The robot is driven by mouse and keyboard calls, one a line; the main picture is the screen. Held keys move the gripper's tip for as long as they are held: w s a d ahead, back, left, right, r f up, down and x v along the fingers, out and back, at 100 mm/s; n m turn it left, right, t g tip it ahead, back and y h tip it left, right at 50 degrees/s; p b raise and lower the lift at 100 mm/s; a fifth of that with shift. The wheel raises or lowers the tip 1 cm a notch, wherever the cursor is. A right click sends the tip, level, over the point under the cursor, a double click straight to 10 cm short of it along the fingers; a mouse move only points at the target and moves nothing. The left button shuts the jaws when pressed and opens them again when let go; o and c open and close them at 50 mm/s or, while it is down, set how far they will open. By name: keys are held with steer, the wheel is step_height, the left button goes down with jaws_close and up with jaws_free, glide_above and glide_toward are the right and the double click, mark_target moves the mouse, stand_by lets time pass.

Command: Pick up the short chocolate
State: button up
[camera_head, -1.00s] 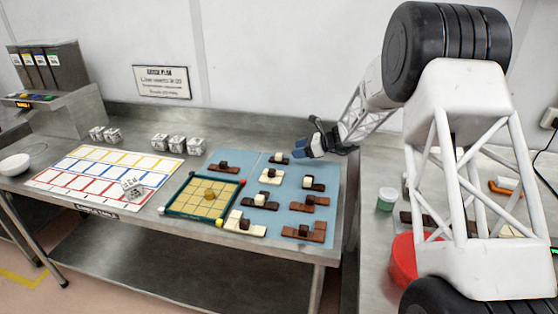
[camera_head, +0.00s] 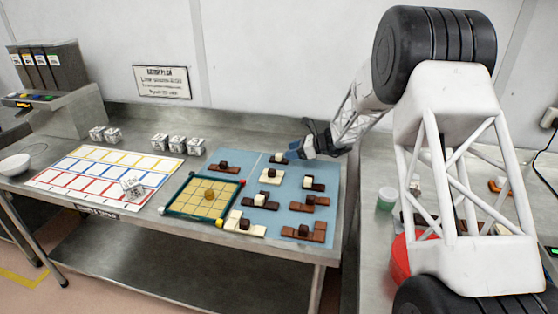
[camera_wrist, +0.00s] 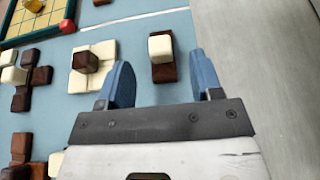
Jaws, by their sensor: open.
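The short chocolate, a small dark brown bar with a cream cube on top, lies near the far edge of the blue mat (camera_head: 220,153). It shows in the head view (camera_head: 278,160) and in the wrist view (camera_wrist: 162,72). My gripper (camera_head: 299,150) is open and empty, just right of it in the head view. In the wrist view my blue fingers (camera_wrist: 163,72) are spread, with the bar ahead of the gap between them. A cream chocolate with a dark cube (camera_head: 271,176) lies beside it, outside the left finger.
Several brown, dark and cream chocolates, such as one (camera_head: 304,232), lie on the mat. A green-framed board (camera_head: 172,212) stands to their left, with a coloured grid sheet (camera_head: 65,182) beyond it. Metal table is bare right of the mat in the wrist view (camera_wrist: 250,60).

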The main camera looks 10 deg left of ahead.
mark_target(279, 154)
steer(key=shift+x, duration=2.55)
steer(key=c, duration=1)
steer(key=shift+r, duration=0.9)
steer(key=shift+s+d+r, duration=0.15)
steer(key=shift+s+r, duration=0.1)
steer(key=shift+r, duration=0.6)
steer(key=s+d, duration=0.2)
steer(key=s, duration=0.2)
steer(key=s+d+r, duration=0.1)
steer(key=s+d, duration=0.1)
steer(key=s, duration=0.3)
steer(key=s+d, duration=0.2)
steer(key=s, duration=0.3)
steer(key=shift+s+d+r, duration=0.1)
steer(key=shift+d+r, duration=0.1)
